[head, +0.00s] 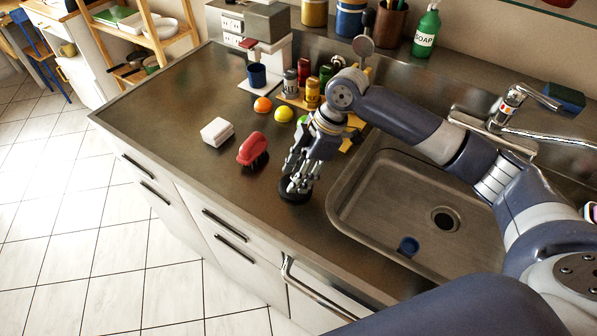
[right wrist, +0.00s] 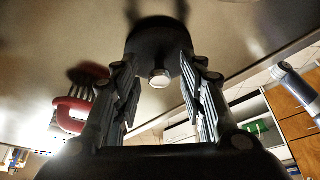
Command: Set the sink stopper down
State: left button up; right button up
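The black round sink stopper (head: 295,191) sits on the dark countertop just left of the sink. In the right wrist view the stopper (right wrist: 157,42) shows its small pale knob pointing toward the camera. My right gripper (head: 298,183) is directly over the stopper. In the right wrist view its two fingers (right wrist: 160,82) are spread on either side of the knob, with a clear gap to it. Whether a fingertip touches the stopper's rim cannot be told. My left gripper is not in view.
The sink basin (head: 372,190) is to the right, with a drain and a blue item inside. The front-left counter is clear.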

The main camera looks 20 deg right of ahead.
jog(key=shift+r, duration=0.15)
jog(key=b+v, duration=0.1)
jog(key=v, duration=1.1)
jog(key=shift+a, duration=0.1)
